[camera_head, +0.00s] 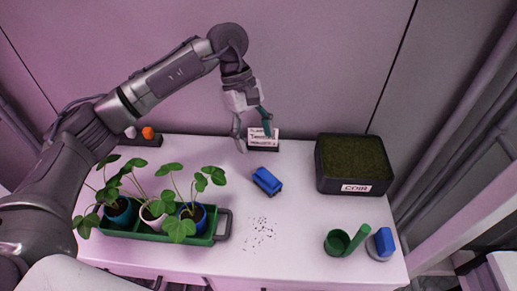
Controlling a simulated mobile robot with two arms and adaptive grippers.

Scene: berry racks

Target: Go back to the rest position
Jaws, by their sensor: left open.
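My left arm comes in from the left and bends over the back of the white table. My left gripper (254,132) is open and empty, with its fingers pointing down in front of a small white sign. A blue block-like thing (267,181) lies on the table, a little to the front right of the gripper and apart from it. My right gripper does not show.
A green tray (218,226) holds several potted plants at the front left. A black box labelled COIR (354,164) stands at the back right. A green scoop (345,241) and a blue-topped item (381,244) are at the front right. Dark specks (259,233) lie mid-table. The sign (263,138) stands by the wall.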

